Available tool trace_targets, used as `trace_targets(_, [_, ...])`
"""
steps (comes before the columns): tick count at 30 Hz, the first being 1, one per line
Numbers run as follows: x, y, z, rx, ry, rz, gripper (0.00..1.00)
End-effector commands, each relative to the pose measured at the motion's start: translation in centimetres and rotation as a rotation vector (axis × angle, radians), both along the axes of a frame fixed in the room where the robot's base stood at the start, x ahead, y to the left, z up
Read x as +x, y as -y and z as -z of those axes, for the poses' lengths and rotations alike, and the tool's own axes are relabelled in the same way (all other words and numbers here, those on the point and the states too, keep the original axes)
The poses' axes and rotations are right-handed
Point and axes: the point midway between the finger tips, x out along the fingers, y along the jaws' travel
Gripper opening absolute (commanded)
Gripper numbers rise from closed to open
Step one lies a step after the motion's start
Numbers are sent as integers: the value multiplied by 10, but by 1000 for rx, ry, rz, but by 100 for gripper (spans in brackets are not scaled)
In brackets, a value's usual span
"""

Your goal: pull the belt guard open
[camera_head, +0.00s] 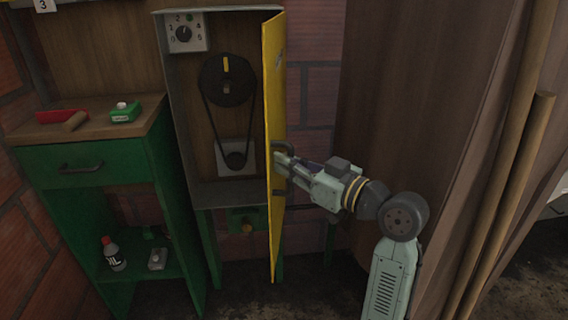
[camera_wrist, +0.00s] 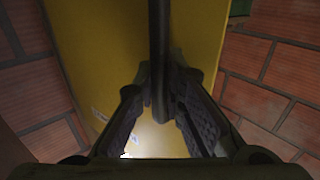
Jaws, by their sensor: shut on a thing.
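The belt guard (camera_head: 274,90) is a tall yellow door. It stands swung out from the right side of the grey cabinet (camera_head: 180,120), seen nearly edge-on in the head view. Its yellow face (camera_wrist: 110,50) fills the middle of the wrist view. My gripper (camera_head: 284,168) is at the guard's right face, shut on its dark handle (camera_head: 290,150). In the wrist view the handle (camera_wrist: 160,60) runs upright between the two fingers (camera_wrist: 163,110). The open cabinet shows a belt (camera_head: 214,128) around a large upper pulley (camera_head: 227,80) and a small lower pulley (camera_head: 235,161).
A green workbench (camera_head: 90,165) stands left of the cabinet, with a red-and-wood tool (camera_head: 62,117) and a green box (camera_head: 125,112) on top. An oil bottle (camera_head: 113,253) is on its lower shelf. Brown panels and wooden poles (camera_head: 505,170) stand close on the right.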

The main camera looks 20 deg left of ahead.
Motion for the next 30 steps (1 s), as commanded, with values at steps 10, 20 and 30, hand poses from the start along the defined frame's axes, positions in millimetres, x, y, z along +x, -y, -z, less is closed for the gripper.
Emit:
trace_targets(10, [-2,-1,2,-3,-3,-6,18])
trace_targets(20, [-1,0,1,-2,-1,-2,31])
trace_targets(30, [0,0,-17,-1,5,-1,31])
